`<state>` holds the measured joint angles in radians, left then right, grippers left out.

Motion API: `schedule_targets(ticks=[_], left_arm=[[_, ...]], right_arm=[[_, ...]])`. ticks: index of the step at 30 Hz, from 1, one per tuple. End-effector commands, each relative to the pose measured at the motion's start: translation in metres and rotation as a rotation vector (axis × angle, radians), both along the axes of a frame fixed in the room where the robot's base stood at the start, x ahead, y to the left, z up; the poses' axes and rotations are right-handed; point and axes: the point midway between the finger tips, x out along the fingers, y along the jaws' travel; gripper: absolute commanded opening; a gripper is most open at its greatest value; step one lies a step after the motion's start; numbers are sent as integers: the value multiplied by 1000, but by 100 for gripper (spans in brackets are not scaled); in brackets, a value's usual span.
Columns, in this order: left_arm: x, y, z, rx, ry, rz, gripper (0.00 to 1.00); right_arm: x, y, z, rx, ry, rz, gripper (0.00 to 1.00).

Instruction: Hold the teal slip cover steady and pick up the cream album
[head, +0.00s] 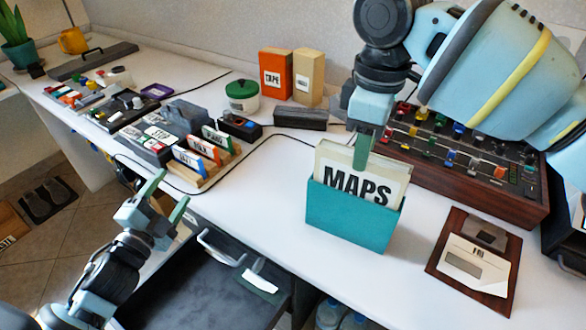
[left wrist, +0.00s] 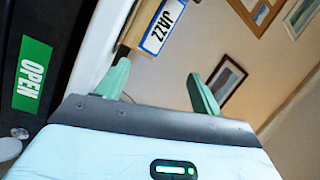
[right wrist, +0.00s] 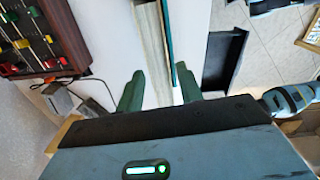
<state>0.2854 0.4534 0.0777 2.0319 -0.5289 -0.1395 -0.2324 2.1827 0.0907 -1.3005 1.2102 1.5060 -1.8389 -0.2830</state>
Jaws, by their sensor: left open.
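The teal slip cover (head: 348,220) stands upright on the white counter, its front to the head view. The cream album (head: 350,192), lettered MAPS, sits in it with its upper part showing above the rim. My right gripper (head: 362,150) reaches down over the album's top, one finger in front of it. In the right wrist view, the album's pale edge (right wrist: 152,60) lies between the partly spread fingers (right wrist: 160,90), and contact is unclear. My left gripper (head: 168,200) is open and empty at the counter's front edge, left of and apart from the cover.
A dark mixing console (head: 455,155) stands behind and right of the cover. A wooden board with a floppy disk (head: 470,262) lies at right. Divider cards (head: 195,160) stand to the left. An open drawer (head: 205,285) is below the counter.

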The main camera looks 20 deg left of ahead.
Motion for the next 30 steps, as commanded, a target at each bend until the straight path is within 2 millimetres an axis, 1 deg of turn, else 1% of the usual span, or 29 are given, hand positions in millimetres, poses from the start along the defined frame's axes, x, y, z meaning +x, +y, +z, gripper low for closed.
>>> schedule_targets(ticks=[1,3,5,9,15,20,21,23,25,26,27,29,30], left_arm=[[15,1,21,25,-56,-18,67],[32,-2,43,35,-117,-57,67],[45,-7,58,24,-161,-99,67],[74,-24,89,-19,-245,-221,67],[108,-45,137,-65,-333,-406,67],[128,-62,174,-91,-369,-560,67],[133,-68,181,-105,-368,-609,67],[139,-81,186,-139,-348,-695,67],[144,-104,183,-207,-288,-827,67],[145,-115,179,-240,-253,-883,67],[145,-130,171,-287,-199,-957,67],[143,-151,159,-356,-110,-1062,67],[141,-164,151,-402,-44,-1129,67]], right_arm=[[0,0,0,0,0,0,36],[0,0,0,0,0,0,36],[0,0,0,0,0,0,36],[0,0,0,0,0,0,36],[0,0,0,0,0,0,36],[0,0,0,0,0,0,36],[0,0,0,0,0,0,36],[0,0,0,0,0,0,36],[0,0,0,0,0,0,36],[0,0,0,0,0,0,36],[0,0,0,0,0,0,36],[0,0,0,0,0,0,36],[0,0,0,0,0,0,36]])
